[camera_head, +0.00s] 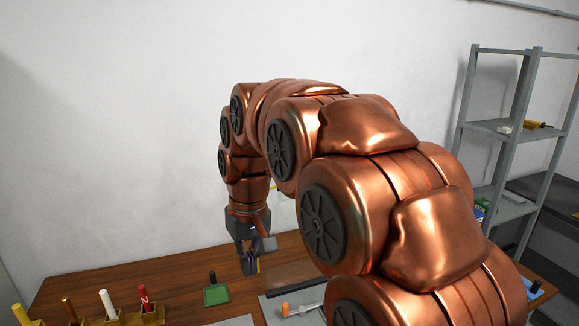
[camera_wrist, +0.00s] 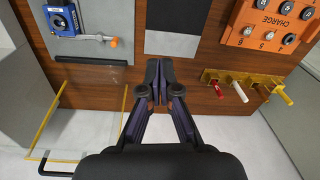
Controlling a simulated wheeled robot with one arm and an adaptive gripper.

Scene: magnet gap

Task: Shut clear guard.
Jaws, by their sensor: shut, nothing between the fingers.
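The clear guard shows in the wrist view as a see-through panel with thin yellow edges (camera_wrist: 124,106) and a black handle (camera_wrist: 46,167) at its lower left. It appears raised, standing up from the table beside the grey plate. In the head view it is mostly hidden behind my arm. My gripper (camera_wrist: 160,68) is shut and empty, pointing down over the wooden table, to the right of the guard and apart from it in the wrist view. My gripper also shows in the head view (camera_head: 250,268), above the table's back part.
A grey plate (camera_wrist: 88,46) carries a blue device (camera_wrist: 62,20) and an orange-tipped lever (camera_wrist: 113,42). An orange box marked CHARGE (camera_wrist: 268,25) and a yellow rack (camera_wrist: 212,76) with several pegs stand to the right. A green pad (camera_head: 216,295) lies left of my gripper.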

